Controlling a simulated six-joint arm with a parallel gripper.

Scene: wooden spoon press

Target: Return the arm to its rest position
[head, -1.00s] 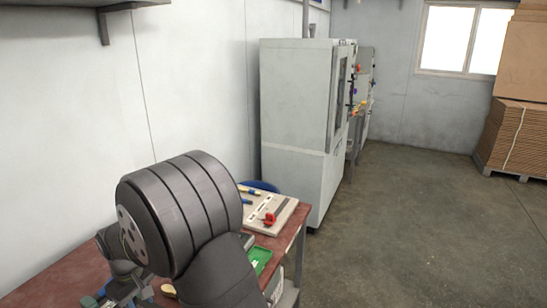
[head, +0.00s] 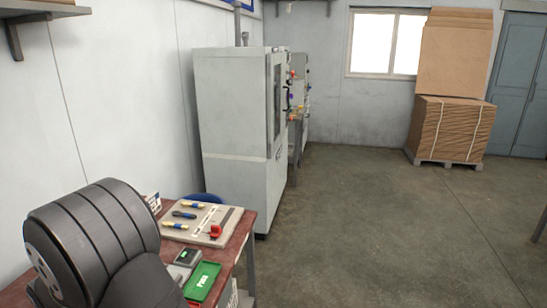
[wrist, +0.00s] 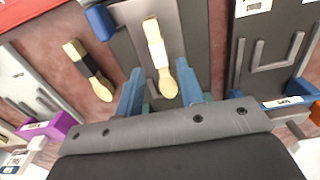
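In the wrist view my gripper (wrist: 159,76) has its two blue fingers apart, with a gap on each side of a pale wooden spoon (wrist: 158,55). The spoon lies over a grey plate (wrist: 192,30), its bowl end toward my gripper, and the fingers do not seem to touch it. A second wooden spoon (wrist: 101,90) with a dark band lies to the left on the reddish table. In the head view only a thick dark link of my arm shows at the lower left; my gripper is hidden or out of frame there.
The red-topped table (head: 239,235) carries a tool board (head: 203,222) and a green tray (head: 202,281). A tall grey cabinet (head: 235,115) stands behind it. Stacked cardboard (head: 450,130) sits on a pallet farther back. The floor (head: 370,230) to the right is open.

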